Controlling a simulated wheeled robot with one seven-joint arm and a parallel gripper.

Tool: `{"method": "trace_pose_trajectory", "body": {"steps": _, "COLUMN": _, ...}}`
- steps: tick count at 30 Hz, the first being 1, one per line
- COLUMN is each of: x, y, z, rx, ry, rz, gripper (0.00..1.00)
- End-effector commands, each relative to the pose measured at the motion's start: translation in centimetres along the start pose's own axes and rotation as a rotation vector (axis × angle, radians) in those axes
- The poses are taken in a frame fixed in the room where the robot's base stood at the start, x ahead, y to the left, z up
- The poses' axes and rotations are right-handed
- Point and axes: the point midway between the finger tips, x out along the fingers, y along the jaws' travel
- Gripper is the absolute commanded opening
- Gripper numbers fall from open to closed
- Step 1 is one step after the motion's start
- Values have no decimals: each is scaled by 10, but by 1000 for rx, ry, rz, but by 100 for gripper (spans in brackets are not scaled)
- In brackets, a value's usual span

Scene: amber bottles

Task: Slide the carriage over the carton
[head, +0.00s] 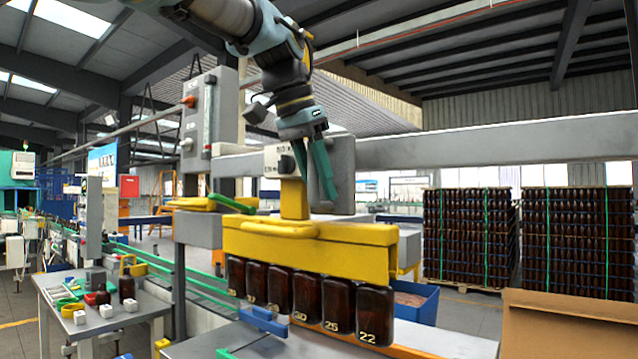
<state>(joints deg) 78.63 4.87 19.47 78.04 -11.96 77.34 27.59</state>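The carriage (340,165) is a grey block on a long grey overhead beam. Below it hangs a yellow lifting head (310,247) with a row of several amber bottles (338,303) under it; numbers such as 25 and 22 show on them. The brown cardboard carton (570,325) is at the lower right, cut off by the picture edge. The carriage and bottles are left of the carton, not above it. My gripper (318,188) points down in front of the carriage block, its two green fingers apart. I cannot tell whether they touch the carriage.
The beam (500,143) runs on to the right above the carton. A green lever (232,203) sticks out left of the yellow head. A control box (208,120) stands at left. A side table (100,305) holds small items. Stacked bottle pallets (468,235) stand behind.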

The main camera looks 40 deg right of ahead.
Motion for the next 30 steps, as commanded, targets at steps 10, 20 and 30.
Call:
{"method": "trace_pose_trajectory", "body": {"steps": 10, "x": 0, "y": 0, "z": 0, "rx": 0, "ry": 0, "rz": 0, "gripper": 0}}
{"method": "trace_pose_trajectory", "body": {"steps": 20, "x": 0, "y": 0, "z": 0, "rx": 0, "ry": 0, "rz": 0, "gripper": 0}}
{"method": "trace_pose_trajectory", "body": {"steps": 30, "x": 0, "y": 0, "z": 0, "rx": 1, "ry": 0, "rz": 0, "gripper": 0}}
